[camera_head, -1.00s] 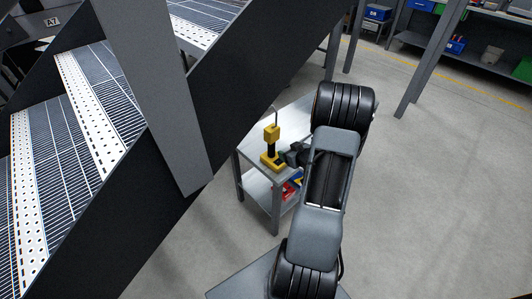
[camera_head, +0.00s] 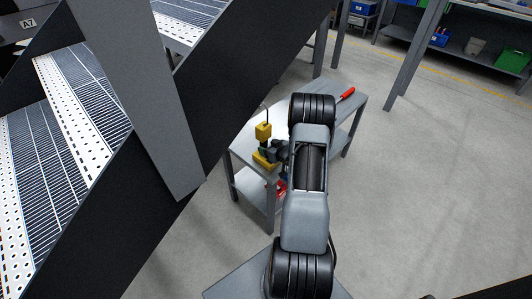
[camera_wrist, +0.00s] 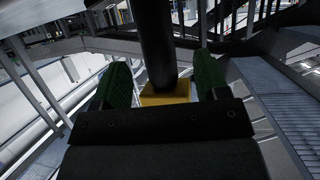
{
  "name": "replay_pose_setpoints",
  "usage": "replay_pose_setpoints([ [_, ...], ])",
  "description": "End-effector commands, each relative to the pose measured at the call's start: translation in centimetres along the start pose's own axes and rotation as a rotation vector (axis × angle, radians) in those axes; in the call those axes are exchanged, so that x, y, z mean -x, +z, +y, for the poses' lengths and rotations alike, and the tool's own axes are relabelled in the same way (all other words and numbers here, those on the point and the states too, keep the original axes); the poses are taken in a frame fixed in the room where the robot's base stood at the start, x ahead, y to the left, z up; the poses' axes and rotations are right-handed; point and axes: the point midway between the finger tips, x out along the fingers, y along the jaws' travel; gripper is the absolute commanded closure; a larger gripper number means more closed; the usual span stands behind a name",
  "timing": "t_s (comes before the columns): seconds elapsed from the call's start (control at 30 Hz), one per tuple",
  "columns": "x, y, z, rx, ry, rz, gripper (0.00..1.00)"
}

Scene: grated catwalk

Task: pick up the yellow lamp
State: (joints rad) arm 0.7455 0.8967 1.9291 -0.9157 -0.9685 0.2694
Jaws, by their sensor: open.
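The yellow lamp (camera_head: 263,131) stands upright on the near left end of a grey metal table (camera_head: 242,141). It has a yellow head, a dark stem and a yellow base. My gripper (camera_head: 277,150) is at the lamp's right side, low by the stem, partly hidden by my arm. In the wrist view my gripper (camera_wrist: 161,77) is open, with a green-padded finger on each side of the lamp's dark stem. The lamp's yellow base (camera_wrist: 165,96) shows beyond the fingers. I see a gap to the right finger; contact cannot be told.
A red-handled tool (camera_head: 347,93) lies at the table's far right end. Red and blue items (camera_head: 282,187) sit on the lower shelf. A dark stair beam (camera_head: 140,190) and a grey post (camera_head: 150,100) stand close on the left. The floor to the right is clear.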

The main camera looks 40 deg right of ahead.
Motion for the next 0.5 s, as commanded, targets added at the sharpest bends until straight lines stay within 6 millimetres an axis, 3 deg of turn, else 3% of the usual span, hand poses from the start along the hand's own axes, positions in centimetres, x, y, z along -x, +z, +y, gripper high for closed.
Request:
replay_pose_setpoints([
  [0.23, -3.2, 0.1, 0.1, 0.0, 0.0, 0.0, 0.32],
  [0.5, -4.0, 0.0, 0.1, -0.001, 0.001, 0.0, 0.32],
])
